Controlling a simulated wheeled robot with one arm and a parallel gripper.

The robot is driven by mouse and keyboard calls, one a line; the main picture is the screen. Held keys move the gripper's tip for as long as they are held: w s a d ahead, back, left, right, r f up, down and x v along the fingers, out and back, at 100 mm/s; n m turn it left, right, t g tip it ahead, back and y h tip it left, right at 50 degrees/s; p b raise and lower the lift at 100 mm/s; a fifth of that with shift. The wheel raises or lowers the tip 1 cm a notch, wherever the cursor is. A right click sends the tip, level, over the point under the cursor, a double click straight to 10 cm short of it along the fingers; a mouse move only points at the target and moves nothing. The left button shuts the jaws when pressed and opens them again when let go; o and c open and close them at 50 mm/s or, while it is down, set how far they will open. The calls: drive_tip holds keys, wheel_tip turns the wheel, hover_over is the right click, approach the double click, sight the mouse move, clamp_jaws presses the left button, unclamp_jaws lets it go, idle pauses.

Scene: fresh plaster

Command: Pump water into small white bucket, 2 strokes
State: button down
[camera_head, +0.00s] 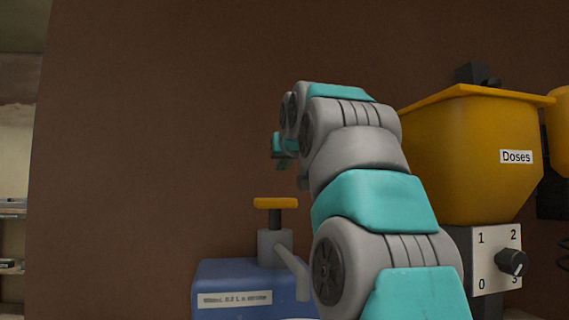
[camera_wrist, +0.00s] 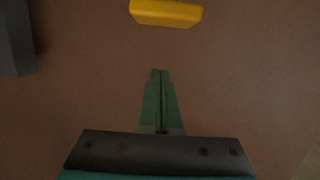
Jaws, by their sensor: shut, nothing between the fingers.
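The pump shows in the head view as a blue tank (camera_head: 240,285) with a white label, a grey body with a slanted spout, and a yellow T-handle (camera_head: 275,203) standing above the body on a dark rod. My gripper (camera_wrist: 160,72) is shut and empty in the wrist view, its green fingers together. A yellow bar, which looks like the handle (camera_wrist: 166,13), lies beyond the fingertips, apart from them. In the head view my gripper (camera_head: 283,155) is above the handle, partly hidden by my arm. I cannot make out the small white bucket.
A yellow hopper (camera_head: 465,150) labelled "Doses" stands at the right, above a white dial plate (camera_head: 483,245) with a black knob (camera_head: 512,262). A brown wall fills the background, with shelves at the left edge. The space left of the pump looks clear.

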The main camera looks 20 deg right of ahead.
hover_over(275, 203)
drive_tip(key=w+d, duration=0.1)
drive_tip(key=shift+w+d+f, duration=0.1)
drive_tip(key=shift+w+f, duration=0.1)
drive_tip(key=shift+f, duration=0.65)
drive_tip(key=shift+w+f, duration=0.1)
drive_tip(key=shift+f, duration=1)
drive_tip(key=shift+f+b, duration=0.4)
drive_tip(key=shift+f, duration=0.55)
drive_tip(key=shift+f+b, duration=1.35)
drive_tip(key=shift+f, duration=1.35)
drive_tip(key=shift+r+v, duration=0.2)
drive_tip(key=shift+v, duration=3.85)
